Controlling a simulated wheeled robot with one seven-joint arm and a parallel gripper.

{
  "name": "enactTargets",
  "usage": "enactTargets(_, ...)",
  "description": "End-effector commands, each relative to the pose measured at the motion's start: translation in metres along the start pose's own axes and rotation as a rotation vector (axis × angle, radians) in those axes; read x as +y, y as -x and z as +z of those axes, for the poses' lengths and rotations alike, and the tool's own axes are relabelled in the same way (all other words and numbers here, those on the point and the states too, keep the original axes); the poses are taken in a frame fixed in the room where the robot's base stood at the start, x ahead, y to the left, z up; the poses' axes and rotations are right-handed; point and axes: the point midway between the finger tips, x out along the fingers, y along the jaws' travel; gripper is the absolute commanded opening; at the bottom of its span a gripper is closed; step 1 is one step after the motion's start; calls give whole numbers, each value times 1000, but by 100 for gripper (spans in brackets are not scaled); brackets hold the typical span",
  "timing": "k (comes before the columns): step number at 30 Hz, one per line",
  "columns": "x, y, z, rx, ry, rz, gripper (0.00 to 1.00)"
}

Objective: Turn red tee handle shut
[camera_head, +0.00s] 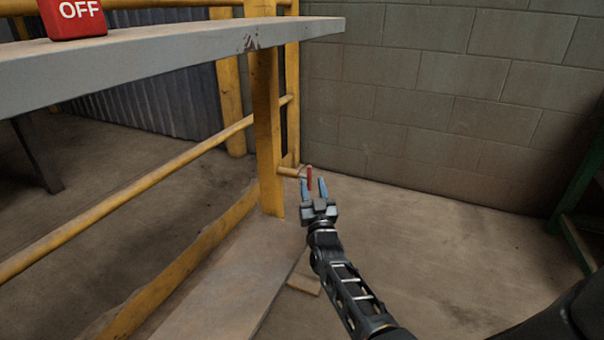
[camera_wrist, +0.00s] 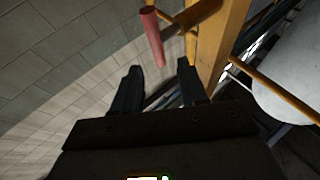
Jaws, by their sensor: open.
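The red tee handle (camera_head: 309,178) sticks out at the end of a short yellow pipe (camera_head: 289,171) beside a yellow post. In the head view it appears as a small upright red bar between my fingertips. In the wrist view the red handle (camera_wrist: 152,36) is a rounded bar, slightly tilted, beyond my fingertips. My gripper (camera_head: 313,186) is open, with blue-grey fingers pointing at the handle. I cannot tell whether a finger touches the handle.
A yellow post (camera_head: 266,130) and yellow rails (camera_head: 130,193) stand left of my gripper. A grey shelf (camera_head: 170,62) above bears a red OFF block (camera_head: 72,17). A block wall (camera_head: 440,90) is behind. The floor (camera_head: 440,235) at right is clear; a green frame (camera_head: 577,195) stands at the far right.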

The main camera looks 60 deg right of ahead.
Motion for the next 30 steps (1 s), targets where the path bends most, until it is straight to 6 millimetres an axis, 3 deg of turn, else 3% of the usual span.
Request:
enactTargets(16, 2, -69, 1, 2, 1, 3, 42)
enactTargets(28, 1, -79, 0, 1, 1, 2, 42)
enactTargets(30, 1, -79, 0, 1, 1, 2, 37)
